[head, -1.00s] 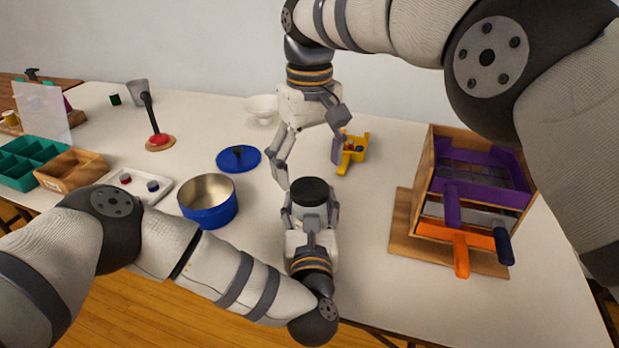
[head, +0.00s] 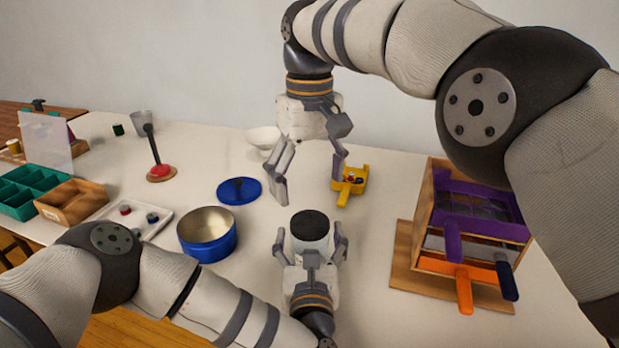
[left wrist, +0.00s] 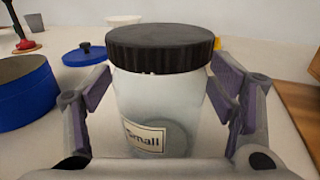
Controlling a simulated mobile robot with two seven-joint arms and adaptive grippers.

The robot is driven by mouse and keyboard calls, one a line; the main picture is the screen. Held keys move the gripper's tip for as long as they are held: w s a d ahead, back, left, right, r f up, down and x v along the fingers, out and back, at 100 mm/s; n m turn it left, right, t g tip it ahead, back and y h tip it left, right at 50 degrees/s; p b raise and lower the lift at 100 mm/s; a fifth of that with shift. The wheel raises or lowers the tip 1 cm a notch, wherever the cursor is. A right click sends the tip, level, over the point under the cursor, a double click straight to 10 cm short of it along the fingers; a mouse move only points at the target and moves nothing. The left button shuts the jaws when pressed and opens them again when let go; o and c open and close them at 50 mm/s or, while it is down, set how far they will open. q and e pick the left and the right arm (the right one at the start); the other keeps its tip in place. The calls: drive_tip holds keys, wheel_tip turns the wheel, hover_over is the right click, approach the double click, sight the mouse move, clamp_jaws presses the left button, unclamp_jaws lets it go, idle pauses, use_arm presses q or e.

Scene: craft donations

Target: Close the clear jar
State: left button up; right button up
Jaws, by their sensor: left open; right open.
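The clear jar (left wrist: 158,105) stands upright on the table between the fingers of my left gripper (head: 312,245), with a label reading "Small". A black ribbed lid (left wrist: 160,45) sits on its mouth and looks level; whether it is fully tightened I cannot tell. My left gripper is open, with a finger on each side of the jar and a visible gap to the glass in the left wrist view. My right gripper (head: 308,182) is open and empty, above and behind the jar in the head view, pointing down.
A blue pot (head: 207,248) and its blue lid (head: 230,192) lie left of the jar. A yellow holder (head: 352,190) is behind right. A wooden rack (head: 428,215) with purple and orange handles stands right.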

use_arm(q)
drive_tip(key=s, duration=1)
drive_tip(key=shift+s+d+f, duration=0.1)
drive_tip(key=shift+s+f, duration=0.1)
drive_tip(key=shift+f, duration=0.05)
drive_tip(key=shift+s+r, duration=0.25)
drive_tip(key=shift+s, duration=0.45)
